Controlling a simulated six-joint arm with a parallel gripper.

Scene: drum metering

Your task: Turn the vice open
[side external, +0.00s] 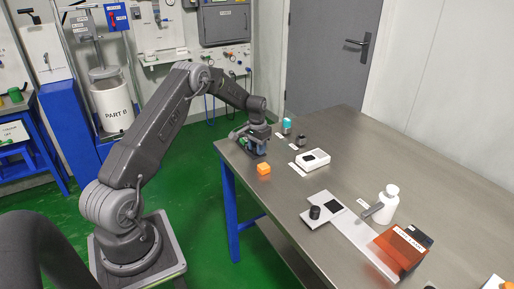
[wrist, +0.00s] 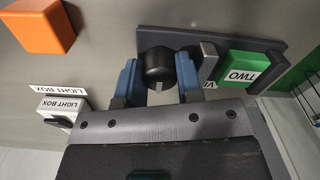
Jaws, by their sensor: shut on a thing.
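The vice is a dark grey plate (wrist: 215,42) with a grey jaw (wrist: 207,62) and a green block marked TWO (wrist: 242,68) beside that jaw. A label next to the jaw is partly hidden. A round black knob (wrist: 157,66) stands at the other end of the plate. My gripper (wrist: 159,80) has its blue fingers on either side of this knob and is shut on it. In the side external view my gripper (side external: 256,148) is low at the table's far left end and hides most of the vice.
An orange cube (side external: 264,168) lies close to my gripper on the table (side external: 330,135). A white box (side external: 313,159), a teal-topped item (side external: 287,125) and a white bottle (side external: 384,204) stand further right. A plate with another black knob (side external: 315,212) is nearer the front. The table's left edge is close.

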